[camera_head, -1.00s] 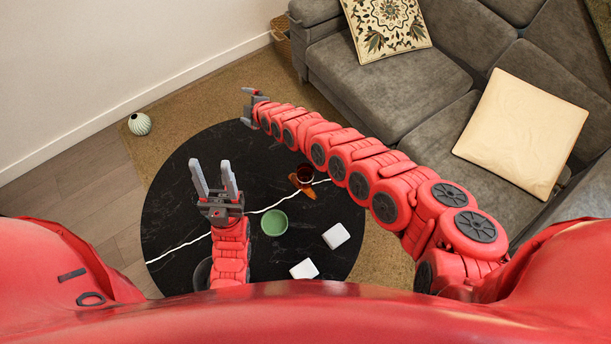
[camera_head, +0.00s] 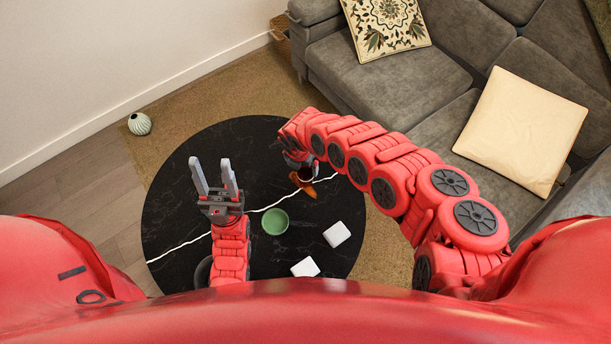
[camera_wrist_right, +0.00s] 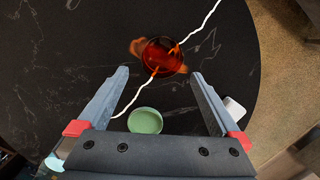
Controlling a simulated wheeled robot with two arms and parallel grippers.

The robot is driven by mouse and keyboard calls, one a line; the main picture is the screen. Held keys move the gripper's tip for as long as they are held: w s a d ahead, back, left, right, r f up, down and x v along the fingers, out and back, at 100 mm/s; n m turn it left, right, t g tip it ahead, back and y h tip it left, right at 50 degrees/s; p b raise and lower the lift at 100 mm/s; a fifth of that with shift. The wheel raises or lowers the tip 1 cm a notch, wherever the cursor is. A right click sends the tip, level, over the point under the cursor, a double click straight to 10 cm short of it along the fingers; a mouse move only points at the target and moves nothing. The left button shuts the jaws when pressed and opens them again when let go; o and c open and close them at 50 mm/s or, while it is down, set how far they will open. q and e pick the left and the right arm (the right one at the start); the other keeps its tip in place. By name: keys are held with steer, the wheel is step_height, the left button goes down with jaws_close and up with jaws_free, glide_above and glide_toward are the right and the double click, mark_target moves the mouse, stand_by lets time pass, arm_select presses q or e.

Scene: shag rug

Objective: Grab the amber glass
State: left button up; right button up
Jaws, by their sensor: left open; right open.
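The amber glass (camera_head: 303,174) stands on the black round table (camera_head: 180,185), with an orange glow cast around its base. In the right wrist view the amber glass (camera_wrist_right: 162,57) lies just beyond the fingertips, roughly centred between them. My right gripper (camera_wrist_right: 160,78) is open and empty, pointing down at the table. In the head view my right gripper (camera_head: 297,160) is mostly hidden under its own arm, close beside the glass. My left gripper (camera_head: 213,176) is open and empty over the left part of the table, fingers pointing away.
A green bowl (camera_head: 274,221) sits nearer me than the glass; it also shows in the right wrist view (camera_wrist_right: 145,121). Two white blocks (camera_head: 337,234) (camera_head: 305,267) lie at the table's near right. A grey sofa (camera_head: 400,85) stands beyond the table at the right.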

steer(key=f, duration=0.1)
steer(key=f+b, duration=0.1)
steer(key=f, duration=0.2)
steer(key=shift+w+d, duration=0.2)
steer(key=shift+w, duration=0.05)
steer(key=f+b, duration=0.1)
steer(key=w+f+b, duration=0.1)
steer(key=f+b, duration=0.1)
steer(key=d+f+b, duration=0.1)
steer(key=f+b, duration=0.1)
steer(key=shift+w+f, duration=0.15)
steer(key=shift+w, duration=0.1)
steer(key=c, duration=1.5)
steer(key=shift+c, duration=0.2)
steer(key=shift+r, duration=0.2)
